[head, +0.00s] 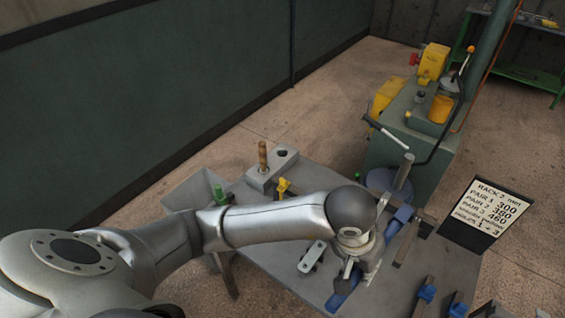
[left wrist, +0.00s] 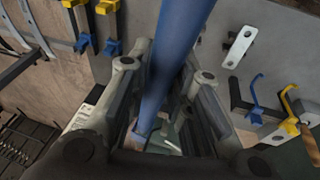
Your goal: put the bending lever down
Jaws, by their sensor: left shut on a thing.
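The bending lever appears to be the long blue bar (left wrist: 178,50) running between my left gripper's fingers in the left wrist view. In the head view, a blue piece (head: 343,292) shows below the fingers, and more blue (head: 401,216) shows up and to the right behind the wrist. My left gripper (head: 358,275), also seen in the left wrist view (left wrist: 165,115), is shut on the bar above the grey table (head: 275,235). The wrist hides the middle of the bar, so I cannot tell whether it touches the table. My right gripper is not in view.
A metal plate with holes (head: 312,257) lies left of the gripper. A grey block (head: 283,160) with a wooden-handled tool stands at the table's far edge. Blue-tipped clamps (head: 427,292) sit at the right. A green machine (head: 398,130) and a sign (head: 492,212) stand beyond.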

